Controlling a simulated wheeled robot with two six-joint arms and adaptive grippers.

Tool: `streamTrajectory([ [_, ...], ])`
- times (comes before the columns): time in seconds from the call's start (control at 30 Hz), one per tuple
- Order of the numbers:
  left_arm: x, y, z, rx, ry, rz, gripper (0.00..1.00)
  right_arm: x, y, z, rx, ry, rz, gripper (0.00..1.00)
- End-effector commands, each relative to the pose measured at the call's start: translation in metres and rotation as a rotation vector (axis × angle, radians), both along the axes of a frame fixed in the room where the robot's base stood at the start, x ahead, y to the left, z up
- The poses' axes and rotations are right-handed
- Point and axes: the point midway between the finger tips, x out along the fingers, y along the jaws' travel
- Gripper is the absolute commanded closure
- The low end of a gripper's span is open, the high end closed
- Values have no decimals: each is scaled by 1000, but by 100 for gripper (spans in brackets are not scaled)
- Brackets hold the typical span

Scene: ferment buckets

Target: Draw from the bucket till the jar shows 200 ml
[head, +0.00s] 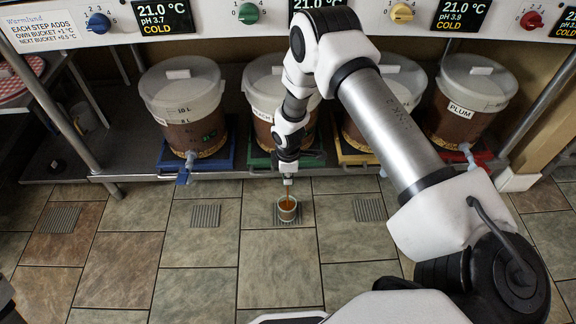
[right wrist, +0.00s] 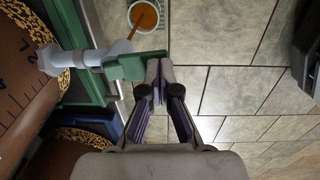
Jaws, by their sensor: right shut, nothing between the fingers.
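The bucket (head: 262,82) in the green tray has a peach-like label, partly hidden by my right arm. Its white tap (right wrist: 88,58) has a green handle (right wrist: 136,66). My right gripper (right wrist: 158,68) is shut and empty, its fingertips against or right beside that handle. In the head view the gripper (head: 287,166) is in front of this bucket. A small pale jar (head: 288,212) stands upright on the floor grate under the tap. An orange-brown stream falls into it, and the right wrist view shows such liquid in the jar (right wrist: 145,14). Its level marks are not readable. My left gripper is not visible.
Other buckets stand on the shelf: one in a blue tray (head: 184,88), one in a yellow tray (head: 398,80), and one labelled plum (head: 470,95) in red. More floor grates (head: 205,215) lie before them. A control panel (head: 210,22) runs above. The tiled floor (head: 280,265) is mostly free.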

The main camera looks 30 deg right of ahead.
Motion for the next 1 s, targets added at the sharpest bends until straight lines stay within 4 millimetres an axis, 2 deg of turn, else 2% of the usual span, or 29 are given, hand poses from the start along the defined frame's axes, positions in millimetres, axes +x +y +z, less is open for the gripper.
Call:
streamTrajectory([
  [0.57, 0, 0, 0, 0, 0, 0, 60, 0, 0, 0, 0, 0, 0, 100],
  [1.0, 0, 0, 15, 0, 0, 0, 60, 0, 0, 17, 1, 1, 0, 100],
])
